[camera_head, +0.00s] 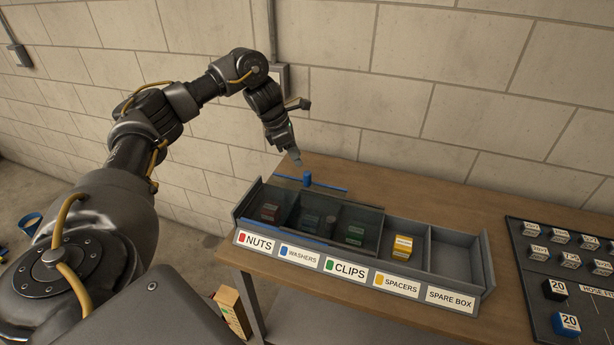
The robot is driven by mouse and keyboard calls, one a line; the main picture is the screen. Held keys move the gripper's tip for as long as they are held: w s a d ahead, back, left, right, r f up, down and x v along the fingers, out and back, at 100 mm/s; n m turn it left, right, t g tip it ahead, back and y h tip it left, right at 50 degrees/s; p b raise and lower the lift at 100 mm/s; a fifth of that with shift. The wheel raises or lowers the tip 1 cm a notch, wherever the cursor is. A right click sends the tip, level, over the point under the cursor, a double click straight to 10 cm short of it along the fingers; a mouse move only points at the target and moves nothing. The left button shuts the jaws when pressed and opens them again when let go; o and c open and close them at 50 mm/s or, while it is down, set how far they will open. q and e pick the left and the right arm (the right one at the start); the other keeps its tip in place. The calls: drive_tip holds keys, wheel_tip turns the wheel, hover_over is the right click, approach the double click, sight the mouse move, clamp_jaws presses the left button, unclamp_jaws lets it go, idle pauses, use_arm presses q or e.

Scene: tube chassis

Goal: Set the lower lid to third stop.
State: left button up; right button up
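A grey bin tray (485,262) with labelled compartments stands on the bench. A dark see-through lid (340,212) covers the three left compartments, nuts, washers and clips. A blue strip (290,238) runs along the tray's front left. Another blue strip (332,187) lies at the back, with an upright blue knob (307,179) by it. I cannot tell which lid is the lower one, or whether two overlap. My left gripper (295,158) points down just above and left of the blue knob, apart from it. Its finger opening is too small to judge. My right gripper is out of view.
The spacers compartment holds a yellow block (402,247) and is uncovered; the spare box is empty and open. A dark panel (520,237) with several labelled blocks lies at the right. Bare bench (440,200) is free behind the tray, before a block wall.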

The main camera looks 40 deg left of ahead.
sight(306, 173)
use_arm(q)
drive_tip(key=p+x, duration=0.1)
drive_tip(key=x, duration=0.8)
drive_tip(key=shift+c, duration=0.2)
clamp_jaws()
